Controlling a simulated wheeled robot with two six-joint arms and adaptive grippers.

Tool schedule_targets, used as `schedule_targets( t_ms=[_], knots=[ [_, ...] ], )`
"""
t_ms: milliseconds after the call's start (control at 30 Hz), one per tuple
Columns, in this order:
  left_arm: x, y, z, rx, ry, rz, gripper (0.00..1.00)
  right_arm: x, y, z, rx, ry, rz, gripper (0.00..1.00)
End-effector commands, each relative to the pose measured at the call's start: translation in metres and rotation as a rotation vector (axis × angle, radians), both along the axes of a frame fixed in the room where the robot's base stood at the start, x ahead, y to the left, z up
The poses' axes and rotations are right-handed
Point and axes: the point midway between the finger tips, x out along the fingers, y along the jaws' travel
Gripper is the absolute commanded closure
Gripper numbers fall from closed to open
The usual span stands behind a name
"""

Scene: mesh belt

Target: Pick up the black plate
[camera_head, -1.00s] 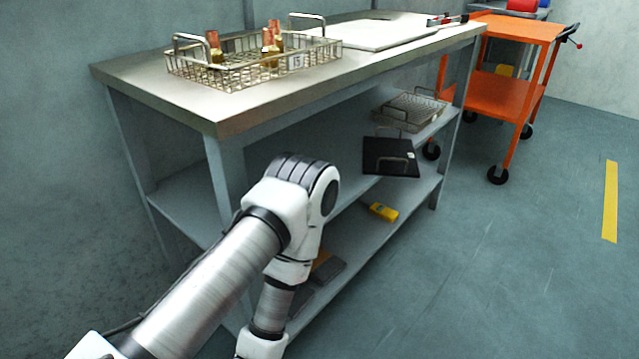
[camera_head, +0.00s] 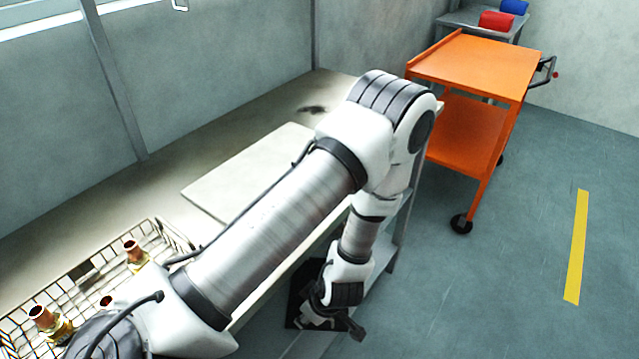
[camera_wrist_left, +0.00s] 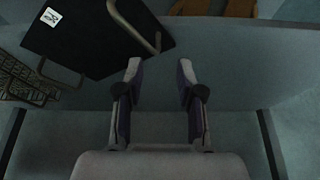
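The black plate (camera_wrist_left: 85,45) lies on the shelf under the bench, at upper left in the left wrist view. It has two metal loop handles (camera_wrist_left: 137,28) and a small white label. In the head view only a dark part of the plate (camera_head: 294,292) shows beside my left wrist. My left gripper (camera_wrist_left: 159,70) is open and empty. Its fingertips appear just below and right of the nearer handle in the wrist view; I cannot tell the height gap. In the head view my left arm hides much of the shelf. My right gripper is not in view.
A wire basket (camera_wrist_left: 22,82) is left of the plate on the shelf. On the bench top are a white board (camera_head: 235,180) and a wire basket with brass fittings (camera_head: 75,268). An orange cart (camera_head: 475,65) stands beyond the bench. The floor at right is clear.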

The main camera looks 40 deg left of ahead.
Motion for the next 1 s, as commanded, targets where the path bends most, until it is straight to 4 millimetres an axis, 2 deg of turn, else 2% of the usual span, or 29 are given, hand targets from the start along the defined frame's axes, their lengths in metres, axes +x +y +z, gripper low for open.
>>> schedule_targets(
  t_ms=[67, 500, 767, 867, 900, 1000],
  knots=[
    [0.001, 0.001, 0.002, 0.002, -0.008, 0.033, 0.63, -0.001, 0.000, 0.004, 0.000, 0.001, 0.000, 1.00],
    [-0.002, 0.027, -0.063, 0.003, -0.009, 0.035, 0.63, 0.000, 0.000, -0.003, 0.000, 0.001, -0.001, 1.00],
    [-0.002, 0.030, -0.069, 0.003, -0.010, 0.033, 0.63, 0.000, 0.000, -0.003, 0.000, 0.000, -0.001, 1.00],
    [-0.002, 0.030, -0.069, 0.003, -0.010, 0.033, 0.94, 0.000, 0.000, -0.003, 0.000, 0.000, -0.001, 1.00],
    [-0.002, 0.030, -0.069, 0.003, -0.010, 0.033, 1.00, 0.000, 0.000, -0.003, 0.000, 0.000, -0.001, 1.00],
    [-0.002, 0.030, -0.069, 0.003, -0.010, 0.033, 1.00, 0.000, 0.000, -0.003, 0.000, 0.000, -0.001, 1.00]
  ],
)
